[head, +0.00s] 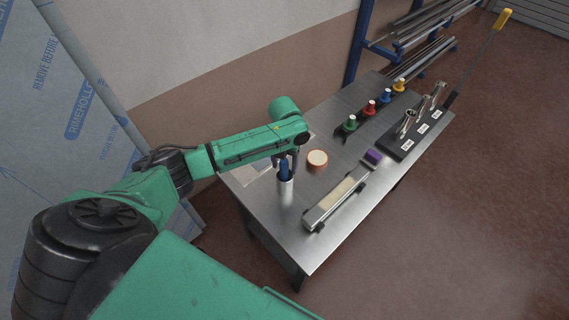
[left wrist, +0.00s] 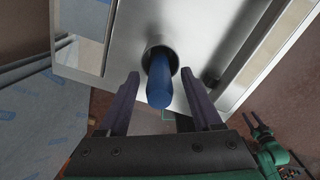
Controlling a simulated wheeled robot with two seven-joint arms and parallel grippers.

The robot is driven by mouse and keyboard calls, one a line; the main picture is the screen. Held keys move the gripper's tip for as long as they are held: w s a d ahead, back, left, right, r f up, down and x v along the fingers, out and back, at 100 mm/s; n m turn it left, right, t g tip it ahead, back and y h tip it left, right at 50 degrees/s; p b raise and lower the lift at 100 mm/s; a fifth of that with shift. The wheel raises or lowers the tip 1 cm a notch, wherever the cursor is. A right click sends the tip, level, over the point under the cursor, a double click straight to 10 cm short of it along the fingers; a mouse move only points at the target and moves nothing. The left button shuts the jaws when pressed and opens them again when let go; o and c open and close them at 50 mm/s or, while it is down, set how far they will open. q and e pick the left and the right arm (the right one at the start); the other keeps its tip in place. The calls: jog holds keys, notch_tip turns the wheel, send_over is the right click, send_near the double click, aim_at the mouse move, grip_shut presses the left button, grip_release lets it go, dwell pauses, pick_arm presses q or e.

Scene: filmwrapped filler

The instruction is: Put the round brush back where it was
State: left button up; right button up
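A blue handle, which I take for the round brush (head: 284,171), stands upright in a metal cup (head: 285,191) near the table's left end. Its lower end is hidden inside the cup. In the left wrist view the blue handle (left wrist: 159,82) rises from the round cup mouth towards the camera. My left gripper (head: 287,163) is above the cup, its fingers on either side of the handle. In the left wrist view its fingers (left wrist: 160,74) are spread, with gaps to the handle. My right gripper (left wrist: 259,124) shows small at that view's right edge, fingers apart and empty.
On the metal table (head: 262,193) are a round orange-rimmed item (head: 317,160), a long tray-like holder (head: 337,200), a purple block (head: 372,157), several coloured-topped items (head: 369,107) and a black labelled rack (head: 408,142). A pipe shelf (head: 357,45) stands behind.

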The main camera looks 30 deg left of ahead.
pick_arm(q)
notch_tip(320, 180, up, 12)
jog(key=shift+r+b, duration=0.1)
jog(key=shift+b, duration=0.55)
